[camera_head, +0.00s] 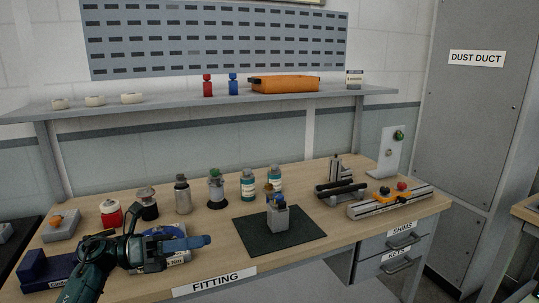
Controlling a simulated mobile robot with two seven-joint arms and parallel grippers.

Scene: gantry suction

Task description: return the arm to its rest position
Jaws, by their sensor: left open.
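My left arm comes in from the lower left corner. My left gripper (172,250) is over the left front part of the wooden bench (330,235), its fingers pointing right. It is open, and I see nothing held in it. A blue item with a white label (178,259) lies behind and below the fingers, partly hidden by them. I cannot tell whether the gripper touches it. My right gripper is not in view.
A dark mat (250,238) bears a grey block (279,219). Several bottles and jars stand behind, including a red jar (110,213). A dark blue box (45,268) is left of my arm. A rail fixture (390,202) lies right. A shelf (220,101) hangs above.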

